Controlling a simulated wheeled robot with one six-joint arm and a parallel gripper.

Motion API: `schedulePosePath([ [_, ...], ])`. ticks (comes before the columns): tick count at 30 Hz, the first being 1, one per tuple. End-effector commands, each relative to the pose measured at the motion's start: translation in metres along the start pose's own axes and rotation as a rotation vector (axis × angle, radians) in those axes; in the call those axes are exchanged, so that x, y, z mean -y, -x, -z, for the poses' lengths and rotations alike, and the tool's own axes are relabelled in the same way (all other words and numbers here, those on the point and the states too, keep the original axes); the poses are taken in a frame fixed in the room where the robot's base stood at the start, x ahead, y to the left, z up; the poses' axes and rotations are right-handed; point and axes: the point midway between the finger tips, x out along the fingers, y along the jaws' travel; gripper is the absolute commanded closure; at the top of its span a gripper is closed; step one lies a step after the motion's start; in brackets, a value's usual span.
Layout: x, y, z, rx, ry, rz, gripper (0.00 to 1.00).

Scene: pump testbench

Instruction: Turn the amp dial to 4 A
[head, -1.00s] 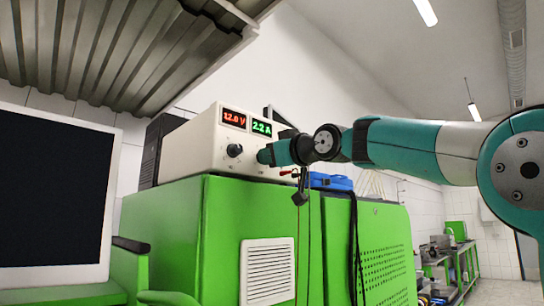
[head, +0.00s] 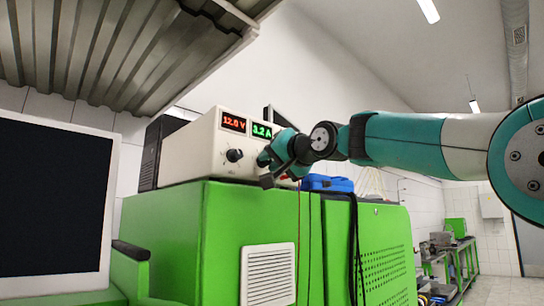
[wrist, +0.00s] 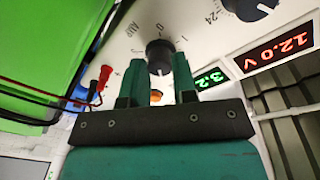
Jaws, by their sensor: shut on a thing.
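The cream power supply (head: 200,150) stands on the green cabinet. Its red display (head: 234,123) reads 12.0 V. Its green display (head: 262,131) reads 3.2 A; it also shows in the wrist view (wrist: 208,78). The black amp dial (wrist: 159,50) sits between the two teal fingers of my gripper (wrist: 160,68), which is shut on it. In the head view my gripper (head: 265,160) is at the panel below the amp display and hides the dial.
The volt dial (head: 234,155) is just left of my gripper. A blue case (head: 328,184) lies on the green cabinet (head: 220,235). A dark monitor (head: 55,205) stands at left.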

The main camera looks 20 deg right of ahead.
Motion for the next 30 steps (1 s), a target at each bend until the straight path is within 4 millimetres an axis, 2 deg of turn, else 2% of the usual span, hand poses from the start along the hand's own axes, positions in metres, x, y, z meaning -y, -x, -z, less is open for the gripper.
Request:
schedulePosePath([
  [18,0.001,-0.0003,0.0017,0.042,-0.549,-0.042,0.98],
  [30,0.0003,-0.0003,0.001,0.055,-0.737,-0.055,0.98],
])
